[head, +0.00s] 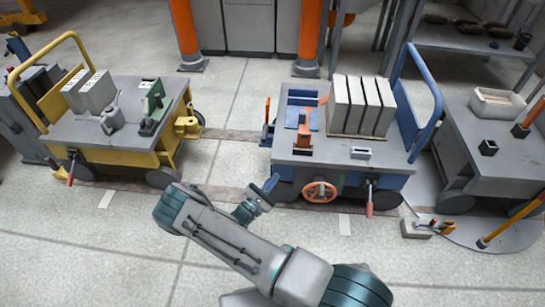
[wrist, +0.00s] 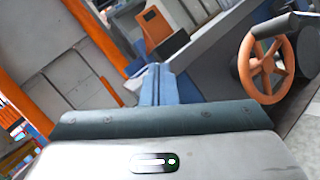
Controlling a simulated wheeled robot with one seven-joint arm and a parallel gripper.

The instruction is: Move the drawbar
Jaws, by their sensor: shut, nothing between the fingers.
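The blue cart (head: 300,176) stands right of centre. An upright orange bar with a blue foot, which looks like the drawbar (head: 267,112), is at its left end. My gripper (head: 273,183) is shut and empty, low in front of the cart's left front corner, below and apart from the bar. In the wrist view its closed blue fingers (wrist: 157,84) point toward the cart. The orange handwheel (head: 319,191) is right of my gripper and also shows in the wrist view (wrist: 266,68). I cannot tell whether the bar shows in the wrist view.
A yellow cart (head: 105,142) stands to the left, with a yellow coupling (head: 188,126) facing the blue cart. Grey slabs (head: 361,106) stand on the blue cart. A grey bench (head: 480,150) is at right. Floor between the carts is clear.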

